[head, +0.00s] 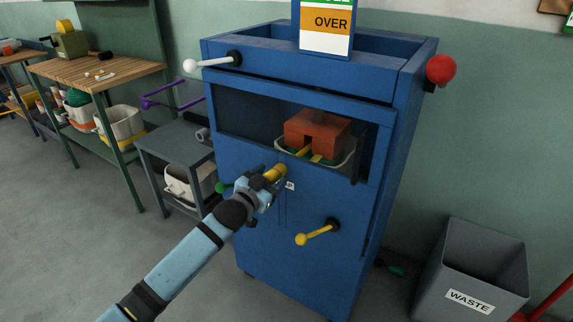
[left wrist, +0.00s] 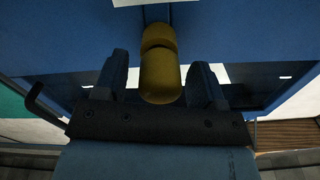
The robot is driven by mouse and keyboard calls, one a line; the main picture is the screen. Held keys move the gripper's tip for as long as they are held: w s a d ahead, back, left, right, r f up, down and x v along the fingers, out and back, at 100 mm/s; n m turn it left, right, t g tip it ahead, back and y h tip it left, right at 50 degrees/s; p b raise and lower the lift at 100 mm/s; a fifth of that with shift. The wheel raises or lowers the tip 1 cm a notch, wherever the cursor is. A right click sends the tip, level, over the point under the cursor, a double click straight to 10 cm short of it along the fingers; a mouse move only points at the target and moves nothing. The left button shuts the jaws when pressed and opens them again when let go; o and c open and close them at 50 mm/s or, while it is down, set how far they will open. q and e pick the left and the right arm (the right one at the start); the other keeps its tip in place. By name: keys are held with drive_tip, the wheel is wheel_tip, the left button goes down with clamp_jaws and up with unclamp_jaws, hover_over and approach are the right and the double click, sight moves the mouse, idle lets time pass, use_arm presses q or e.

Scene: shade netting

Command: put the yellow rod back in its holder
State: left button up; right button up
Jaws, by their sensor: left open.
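A thick yellow rod (head: 276,172) with a rounded end shows at the front of the blue cabinet (head: 240,165), just below its opening. In the left wrist view the yellow rod (left wrist: 160,75) lies between my fingers, with a dark groove around it. My left gripper (head: 270,184) is open, one finger on each side of the rod; dark gaps show between the fingers and the rod. The rod's far end is hidden, and I cannot tell what bears it. I cannot make out the holder for certain. My right gripper is not in view.
A red block (head: 318,132) with yellow pieces sits in a pale tray (head: 346,160) inside the opening. A yellow ball-ended lever (head: 315,235), a white lever (head: 212,62) and a red knob (head: 441,69) stick out. A grey waste bin (head: 475,265) stands right, a grey side table (head: 175,142) left.

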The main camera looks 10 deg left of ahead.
use_arm(q)
drive_tip(key=shift+p, duration=0.4)
idle(0.3)
drive_tip(key=c, duration=1.1)
clamp_jaws()
drive_tip(key=shift+s+a+p, duration=0.3)
drive_tip(key=shift+s+p, duration=0.3)
drive_tip(key=shift+s, duration=0.05)
